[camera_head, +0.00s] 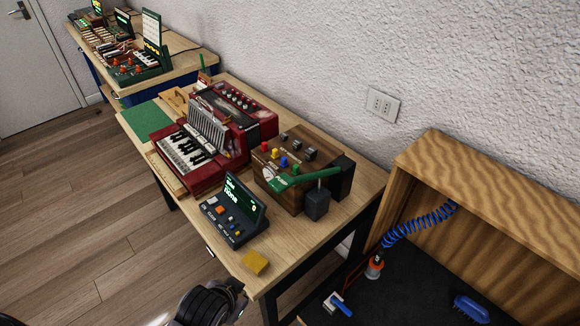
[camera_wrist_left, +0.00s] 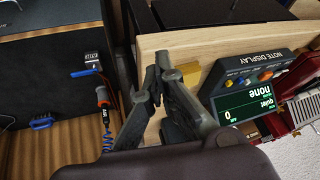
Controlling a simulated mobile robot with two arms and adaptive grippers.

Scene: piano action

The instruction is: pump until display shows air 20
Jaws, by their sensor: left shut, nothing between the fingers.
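The note display (camera_head: 238,197) is a dark box with a tilted screen near the table's front edge. In the left wrist view its screen (camera_wrist_left: 250,105) appears upside down and reads "none", "quiet" and 0 beside AIR. A wooden box (camera_head: 268,183) with coloured knobs and a green lever (camera_head: 308,178) stands behind it; a dark grey block (camera_head: 317,204) is at the lever's right end. A red keyboard instrument with pale bellows (camera_head: 207,126) stands to the left. My left gripper (camera_head: 238,288) is shut and empty, near the table's front corner, apart from these things. My right gripper is out of view.
A yellow block (camera_head: 255,262) lies at the table's front corner, close to my left gripper. At right, a wooden cabinet (camera_head: 470,185) holds a coiled blue hose (camera_head: 420,221), an orange-tipped tool (camera_head: 374,267) and a blue brush (camera_head: 471,308). Another table (camera_head: 187,57) stands farther back.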

